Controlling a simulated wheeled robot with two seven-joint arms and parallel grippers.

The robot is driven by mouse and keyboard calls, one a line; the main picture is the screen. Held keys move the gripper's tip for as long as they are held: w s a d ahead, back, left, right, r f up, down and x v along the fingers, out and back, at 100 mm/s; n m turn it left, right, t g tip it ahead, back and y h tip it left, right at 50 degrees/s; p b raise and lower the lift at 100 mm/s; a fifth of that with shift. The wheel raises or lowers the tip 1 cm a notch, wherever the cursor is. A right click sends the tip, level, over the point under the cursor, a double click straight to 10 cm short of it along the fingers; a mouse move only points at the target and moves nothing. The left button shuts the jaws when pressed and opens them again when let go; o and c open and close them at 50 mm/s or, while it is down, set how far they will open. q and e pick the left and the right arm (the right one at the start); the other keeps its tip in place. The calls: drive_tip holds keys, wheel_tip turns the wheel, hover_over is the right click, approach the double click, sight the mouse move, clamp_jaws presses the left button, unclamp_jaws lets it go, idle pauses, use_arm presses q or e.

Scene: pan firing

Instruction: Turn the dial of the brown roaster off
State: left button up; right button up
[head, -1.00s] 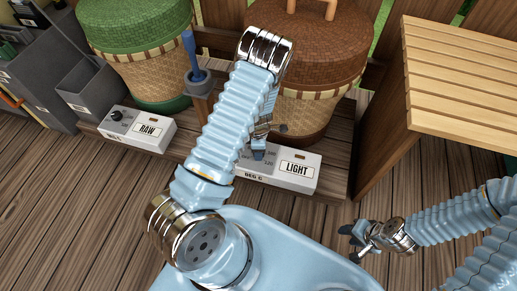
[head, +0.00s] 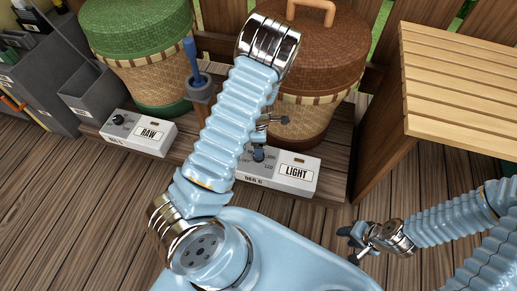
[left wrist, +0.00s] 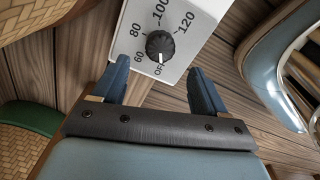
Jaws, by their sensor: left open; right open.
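The brown roaster (head: 325,60) is a round woven basket with a lid. My right gripper (head: 350,237) is open and empty at the lower right, far from the box.
A green-lidded basket (head: 140,50) and its RAW control box (head: 138,132) stand to the left. A blue-handled lever (head: 190,58) stands between the baskets. A slatted wooden table (head: 460,85) is at the right. Grey bins (head: 92,95) are at far left.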

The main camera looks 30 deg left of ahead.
use_arm(q)
wheel_tip(320, 180, up, 7)
drive_tip(key=p, duration=0.1)
drive_tip(key=shift+f, duration=0.15)
idle(0.3)
